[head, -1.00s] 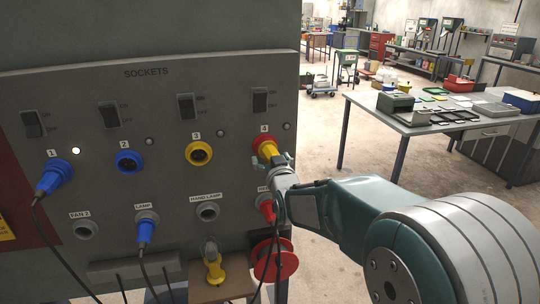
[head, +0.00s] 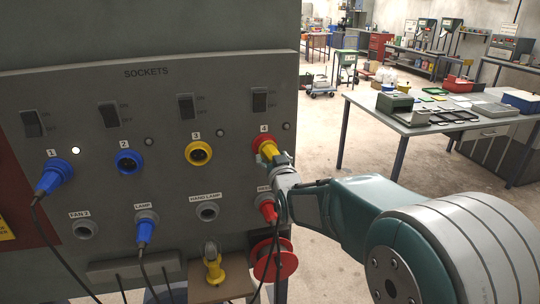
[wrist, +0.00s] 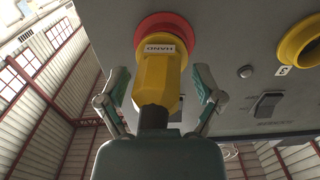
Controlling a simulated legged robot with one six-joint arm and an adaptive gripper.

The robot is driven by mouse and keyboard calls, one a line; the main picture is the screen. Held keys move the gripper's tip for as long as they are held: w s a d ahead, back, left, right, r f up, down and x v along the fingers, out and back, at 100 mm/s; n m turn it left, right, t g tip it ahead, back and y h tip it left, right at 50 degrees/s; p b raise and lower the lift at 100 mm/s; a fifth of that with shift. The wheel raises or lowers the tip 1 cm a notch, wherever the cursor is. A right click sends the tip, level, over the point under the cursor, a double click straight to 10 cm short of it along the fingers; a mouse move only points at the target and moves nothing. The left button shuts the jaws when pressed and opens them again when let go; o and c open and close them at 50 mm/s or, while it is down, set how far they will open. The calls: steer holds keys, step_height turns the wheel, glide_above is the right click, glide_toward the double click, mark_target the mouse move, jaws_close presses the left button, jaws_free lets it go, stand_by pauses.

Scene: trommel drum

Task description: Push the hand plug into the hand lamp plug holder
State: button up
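The yellow hand plug (head: 268,150) sits in the red socket 4 (head: 260,139) on the grey panel. In the wrist view the hand plug (wrist: 158,75) carries a label reading HAND and its front end is in the red ring (wrist: 165,27). My gripper (wrist: 160,82) has one finger on each side of the plug, with a gap showing on both sides, so it looks open around it. In the head view my gripper (head: 281,160) is at the plug's lower right. The hand lamp plug holder (head: 207,211) is an empty grey ring below socket 3.
A blue plug (head: 54,177) is in socket 1, and another blue plug (head: 145,231) is in the lamp holder. A red plug (head: 267,207) sits just below my gripper. Sockets 2 and 3 are empty.

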steer(key=shift+w+d+r, duration=0.25)
steer(key=shift+w, duration=0.15)
jaws_close()
steer(key=shift+s+d+f, duration=0.1)
steer(key=shift+s+d, duration=0.05)
steer(key=shift+s+f, duration=0.1)
steer(key=shift+s, duration=0.2)
steer(key=shift+s, duration=0.1)
steer(key=shift+v, duration=1.35)
steer(key=shift+s, duration=0.65)
